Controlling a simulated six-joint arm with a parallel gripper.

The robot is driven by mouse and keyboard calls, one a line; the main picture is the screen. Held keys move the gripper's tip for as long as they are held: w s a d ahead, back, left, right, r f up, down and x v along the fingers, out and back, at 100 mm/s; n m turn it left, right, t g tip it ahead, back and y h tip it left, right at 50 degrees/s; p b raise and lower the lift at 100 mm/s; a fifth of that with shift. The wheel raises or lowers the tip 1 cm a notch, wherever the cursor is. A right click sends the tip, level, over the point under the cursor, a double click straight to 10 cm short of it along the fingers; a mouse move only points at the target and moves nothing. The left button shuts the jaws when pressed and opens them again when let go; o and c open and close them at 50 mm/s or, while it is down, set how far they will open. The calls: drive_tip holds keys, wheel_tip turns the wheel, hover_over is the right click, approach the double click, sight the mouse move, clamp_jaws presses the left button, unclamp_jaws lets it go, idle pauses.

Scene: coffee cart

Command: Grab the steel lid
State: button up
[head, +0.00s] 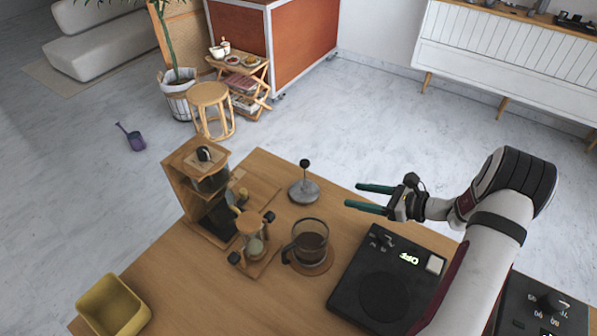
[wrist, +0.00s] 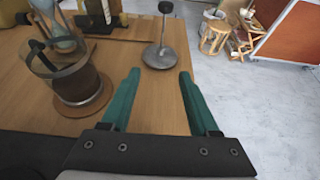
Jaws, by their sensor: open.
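The steel lid (head: 304,190) is a grey dome-shaped disc with a thin rod and a dark round knob on top. It stands upright on the wooden table near its far edge. In the wrist view the lid (wrist: 159,56) is just beyond my fingertips, roughly centred between them. My gripper (head: 360,197) has green fingers and is open and empty, to the right of the lid in the head view. In the wrist view its fingers (wrist: 159,75) are spread apart, not touching the lid.
A glass press with dark coffee (head: 310,243) stands on a round coaster near the lid. A black scale (head: 382,282) is under my arm. A wooden coffee stand (head: 192,190) and hourglass-shaped brewer (head: 253,235) are to the left. A yellow bin (head: 110,306) sits front left.

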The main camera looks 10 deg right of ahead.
sight(304, 185)
drive_tip(key=x, duration=1.5)
drive_tip(key=shift+w+a+f, duration=0.1)
drive_tip(key=shift+w+a, duration=0.05)
drive_tip(key=shift+w, duration=0.15)
clamp_jaws()
